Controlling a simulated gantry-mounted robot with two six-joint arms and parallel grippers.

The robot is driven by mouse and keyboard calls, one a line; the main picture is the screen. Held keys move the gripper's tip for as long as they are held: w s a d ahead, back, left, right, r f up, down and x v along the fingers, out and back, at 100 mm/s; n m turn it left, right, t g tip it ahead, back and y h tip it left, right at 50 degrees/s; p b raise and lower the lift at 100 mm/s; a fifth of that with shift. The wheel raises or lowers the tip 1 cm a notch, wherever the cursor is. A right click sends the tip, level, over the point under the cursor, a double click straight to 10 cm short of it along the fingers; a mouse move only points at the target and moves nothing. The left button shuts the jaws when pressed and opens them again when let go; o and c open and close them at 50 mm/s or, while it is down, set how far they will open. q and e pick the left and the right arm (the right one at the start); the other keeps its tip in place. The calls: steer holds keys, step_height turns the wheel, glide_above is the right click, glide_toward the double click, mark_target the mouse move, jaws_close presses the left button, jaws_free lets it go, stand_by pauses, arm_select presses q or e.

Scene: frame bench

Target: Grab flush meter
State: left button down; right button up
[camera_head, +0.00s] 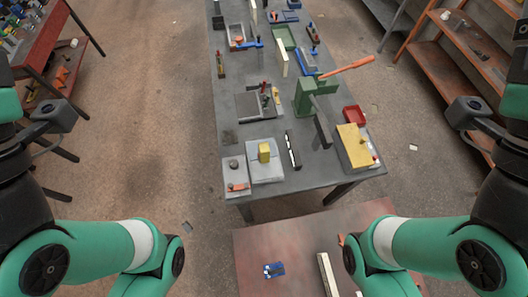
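A small blue device with light and dark details (274,269) lies on the near reddish-brown table. It is the most likely flush meter, but it is too small here to identify for certain. Nothing touches it. My green and black arms come in from the left and right and bend down past the bottom of the picture. Both grippers are out of the picture, so their state and any contents are hidden.
Pale bars (326,274) lie right of the blue device on the near table (250,243). Behind stands a long grey bench (238,108) with a green vise (308,97), a yellow block (264,152) and several tools. Shelving (470,45) stands at right.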

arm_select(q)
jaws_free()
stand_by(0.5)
